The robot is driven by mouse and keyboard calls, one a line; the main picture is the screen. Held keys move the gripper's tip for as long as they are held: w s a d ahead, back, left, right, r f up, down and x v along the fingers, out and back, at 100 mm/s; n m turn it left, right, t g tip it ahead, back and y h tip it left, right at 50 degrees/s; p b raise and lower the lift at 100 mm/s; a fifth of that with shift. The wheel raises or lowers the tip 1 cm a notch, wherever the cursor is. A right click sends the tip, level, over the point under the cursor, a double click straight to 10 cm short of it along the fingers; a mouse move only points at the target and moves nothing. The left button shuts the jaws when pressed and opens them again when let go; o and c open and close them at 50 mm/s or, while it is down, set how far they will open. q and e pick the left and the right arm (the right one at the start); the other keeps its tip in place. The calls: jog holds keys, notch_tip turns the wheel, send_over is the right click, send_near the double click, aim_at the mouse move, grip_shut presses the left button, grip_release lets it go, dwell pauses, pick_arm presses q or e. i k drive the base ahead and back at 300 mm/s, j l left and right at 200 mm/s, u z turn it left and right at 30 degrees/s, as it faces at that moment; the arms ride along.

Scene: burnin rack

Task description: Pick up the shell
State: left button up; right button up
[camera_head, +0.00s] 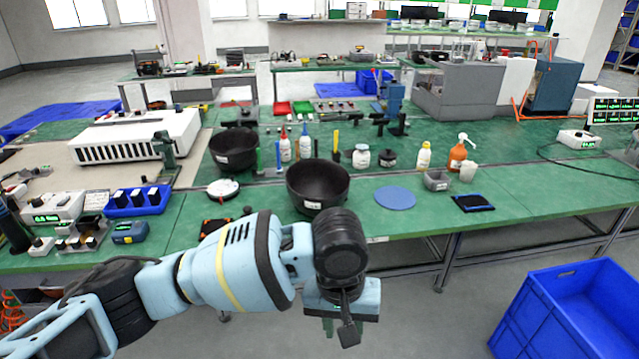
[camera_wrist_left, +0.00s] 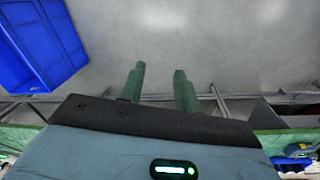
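My left gripper (camera_head: 342,318) hangs in front of the green bench, over the floor, in the head view. In the left wrist view its two green fingers (camera_wrist_left: 159,72) stand apart with nothing between them. No thing is labelled as the shell, and I cannot tell for sure which it is. A white slotted housing (camera_head: 135,140) lies on the beige mat at the left of the bench, well away from the gripper. My right gripper is not in view.
Two black bowls (camera_head: 318,186) (camera_head: 234,148) stand on the bench (camera_head: 350,222), with bottles and a blue disc (camera_head: 395,197) to the right. A blue crate (camera_head: 570,310) stands on the floor at right and shows in the wrist view (camera_wrist_left: 40,45). Floor between is clear.

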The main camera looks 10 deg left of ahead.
aim_at(314, 186)
jog(key=i, duration=1.75)
